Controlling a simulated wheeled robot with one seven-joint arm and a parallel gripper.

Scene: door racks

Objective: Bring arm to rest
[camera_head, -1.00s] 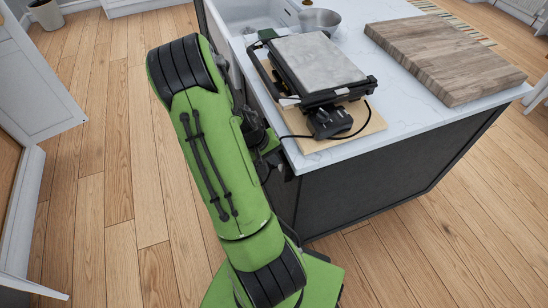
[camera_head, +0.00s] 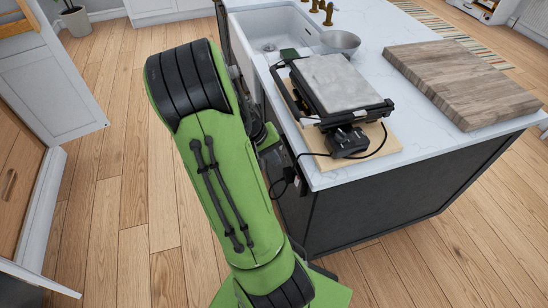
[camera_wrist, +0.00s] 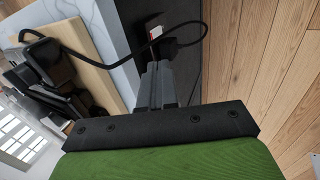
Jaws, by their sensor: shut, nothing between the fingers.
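My gripper (camera_wrist: 158,82) shows in the wrist view with its two grey fingers together and nothing between them. In the head view my green arm hides most of it. Just past the fingertips, a black plug (camera_wrist: 184,48) on a black cable (camera_wrist: 204,22) is at the dark side of the island. In the head view the plug (camera_head: 284,181) is at the side panel below the counter corner. I cannot tell how far the plug sits in an outlet. The cable leads up to the grill appliance (camera_head: 335,84).
The grill stands on a wooden board (camera_head: 384,140) on the white counter (camera_head: 440,135). A thick cutting board (camera_head: 460,80), a metal bowl (camera_head: 340,42) and a sink (camera_head: 268,28) are there too. Open white cabinet doors (camera_head: 58,85) stand at left. Wooden floor (camera_head: 120,190) is clear between.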

